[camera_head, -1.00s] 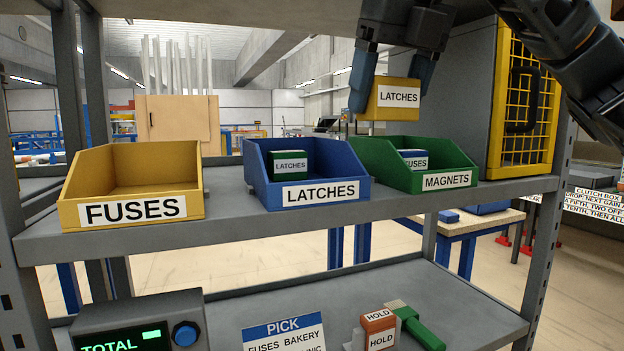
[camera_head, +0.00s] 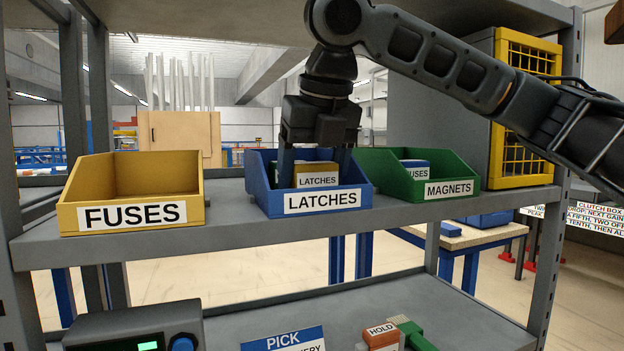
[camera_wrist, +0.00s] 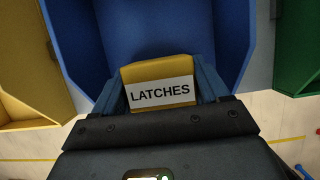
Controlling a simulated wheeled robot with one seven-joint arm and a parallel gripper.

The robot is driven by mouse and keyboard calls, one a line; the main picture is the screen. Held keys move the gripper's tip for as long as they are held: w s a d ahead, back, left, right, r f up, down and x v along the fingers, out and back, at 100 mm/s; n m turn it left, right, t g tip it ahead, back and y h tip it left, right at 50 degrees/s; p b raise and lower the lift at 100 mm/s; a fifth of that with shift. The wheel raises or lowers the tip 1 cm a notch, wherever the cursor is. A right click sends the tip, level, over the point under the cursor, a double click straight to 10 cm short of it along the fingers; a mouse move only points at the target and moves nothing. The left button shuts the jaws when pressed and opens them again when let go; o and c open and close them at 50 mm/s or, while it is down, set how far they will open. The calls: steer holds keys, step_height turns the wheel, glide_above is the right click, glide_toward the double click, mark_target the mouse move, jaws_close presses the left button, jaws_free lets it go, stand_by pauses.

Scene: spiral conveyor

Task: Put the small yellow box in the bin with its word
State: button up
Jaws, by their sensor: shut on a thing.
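The small yellow box (camera_head: 317,176), with a white label reading LATCHES, is between the fingers of my gripper (camera_head: 315,172). The gripper is shut on it, one blue finger on each side. Box and fingers are down inside the blue bin (camera_head: 269,199) labelled LATCHES; whether the box touches the bin's floor cannot be told. In the wrist view the yellow box (camera_wrist: 158,75) sits between the fingers (camera_wrist: 160,88), with the blue bin (camera_wrist: 155,30) around them.
The empty yellow FUSES bin (camera_head: 75,190) stands to the left. The green MAGNETS bin (camera_head: 390,180) is close on the right and holds a blue FUSES box (camera_head: 416,168). A grey and yellow cabinet (camera_head: 525,110) stands at the shelf's right end.

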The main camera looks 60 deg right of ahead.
steer(key=shift+f, duration=0.25)
steer(key=shift+f, duration=0.15)
steer(key=o, duration=1.1)
steer(key=p+v, duration=0.2)
steer(key=v, duration=1)
